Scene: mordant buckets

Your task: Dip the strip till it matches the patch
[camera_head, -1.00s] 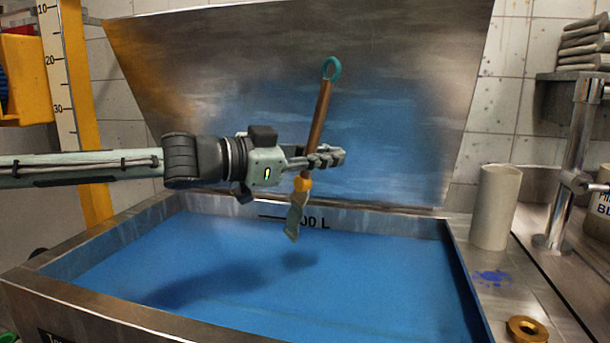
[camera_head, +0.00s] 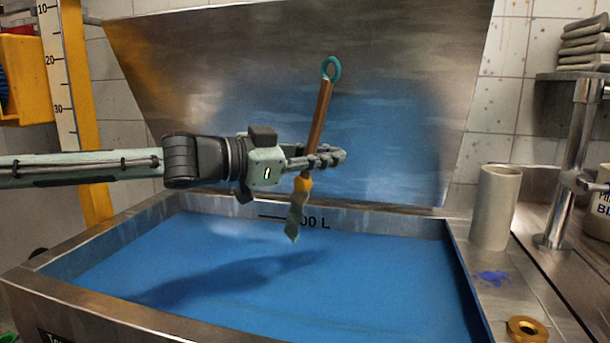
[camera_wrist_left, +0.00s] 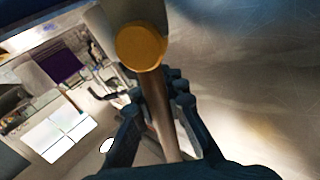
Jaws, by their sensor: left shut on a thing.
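My left gripper (camera_head: 316,160) is shut on a brown wooden stick (camera_head: 319,122) with a teal ring at its top and a yellow-orange cap at its lower end. A grey-green strip (camera_head: 296,212) hangs from the cap, above the blue liquid (camera_head: 260,275) in the steel vat (camera_head: 95,312). The strip appears clear of the surface. In the left wrist view the orange cap (camera_wrist_left: 140,46) is close to the camera, and the stick (camera_wrist_left: 162,125) runs between the dark fingers; the strip is hidden there. I cannot pick out the patch. My right gripper is not in view.
The raised steel lid (camera_head: 400,100) stands behind the vat. A pale cylinder (camera_head: 495,207), a blue stain (camera_head: 491,277) and a brass ring (camera_head: 527,328) are on the right ledge. A metal post (camera_head: 570,165) stands further right. A measuring scale (camera_head: 62,90) is at the left.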

